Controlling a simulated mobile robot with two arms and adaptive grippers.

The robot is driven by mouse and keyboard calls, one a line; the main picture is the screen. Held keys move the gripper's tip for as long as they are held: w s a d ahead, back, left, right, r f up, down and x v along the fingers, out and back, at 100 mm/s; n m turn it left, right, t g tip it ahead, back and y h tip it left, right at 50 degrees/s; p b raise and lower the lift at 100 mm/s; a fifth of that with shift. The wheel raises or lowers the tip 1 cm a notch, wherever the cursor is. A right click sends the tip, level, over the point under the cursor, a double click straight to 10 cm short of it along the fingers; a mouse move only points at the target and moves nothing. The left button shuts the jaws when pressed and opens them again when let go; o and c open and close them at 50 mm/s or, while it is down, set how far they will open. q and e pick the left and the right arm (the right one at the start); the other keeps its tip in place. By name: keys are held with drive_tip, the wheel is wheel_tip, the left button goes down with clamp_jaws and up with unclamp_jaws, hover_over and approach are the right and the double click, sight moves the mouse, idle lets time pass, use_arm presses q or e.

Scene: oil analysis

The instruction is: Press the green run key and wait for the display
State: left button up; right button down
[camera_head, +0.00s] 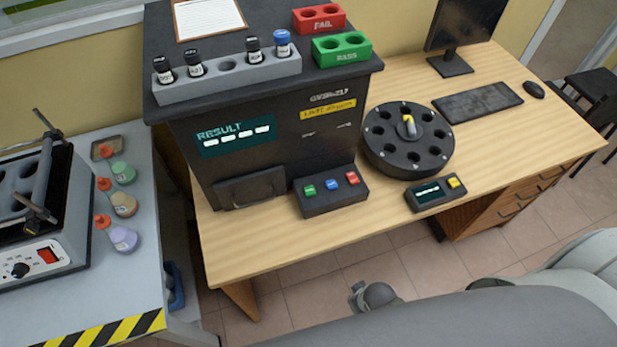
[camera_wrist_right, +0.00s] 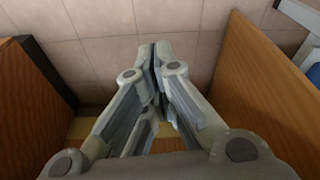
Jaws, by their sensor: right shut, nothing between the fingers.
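The green key (camera_head: 309,190) is the left one of three on a small black key box (camera_head: 333,205), beside a blue and a red key. The box stands in front of a large black analyser (camera_head: 262,97). The analyser's dark teal display (camera_head: 236,137) reads RESULT above several white dashes. My right gripper (camera_wrist_right: 154,58) shows in the right wrist view, shut and empty over the tiled floor, with brown wooden panels to both sides. It touches no key. My left gripper is in neither view.
A round black carousel (camera_head: 410,165) and a small yellow-key device (camera_head: 436,192) stand right of the key box. Several vials sit in a grey rack (camera_head: 228,82) on top, near red FAIL (camera_head: 319,30) and green PASS (camera_head: 341,60) blocks. The table front (camera_head: 290,235) is clear.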

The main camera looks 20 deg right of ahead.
drive_tip(key=w+a+r+t+y+p, duration=0.15)
drive_tip(key=w+r+p, duration=0.35)
drive_tip(key=r, duration=1)
drive_tip(key=w+a+r+t+y+p, duration=0.1)
drive_tip(key=w+a+r+p, duration=0.35)
drive_tip(key=r, duration=1.05)
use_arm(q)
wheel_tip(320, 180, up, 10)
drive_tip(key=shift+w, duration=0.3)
use_arm(e)
drive_tip(key=w+d+r+m+t+y, duration=0.1)
drive_tip(key=w+r+m+t+y, duration=0.1)
drive_tip(key=w, duration=1.6)
wheel_tip(320, 180, up, 2)
drive_tip(key=shift+w+r+m+y, duration=0.15)
drive_tip(key=shift+m+y, duration=0.3)
drive_tip(key=shift+m, duration=0.35)
drive_tip(key=shift+d+t, duration=0.1)
drive_tip(key=shift+t, duration=0.15)
drive_tip(key=b, duration=0.8)
hover_over(312, 188)
wheel_tip(312, 188, down, 7)
drive_tip(key=shift+f+b, duration=0.45)
drive_tip(key=shift+f, duration=0.45)
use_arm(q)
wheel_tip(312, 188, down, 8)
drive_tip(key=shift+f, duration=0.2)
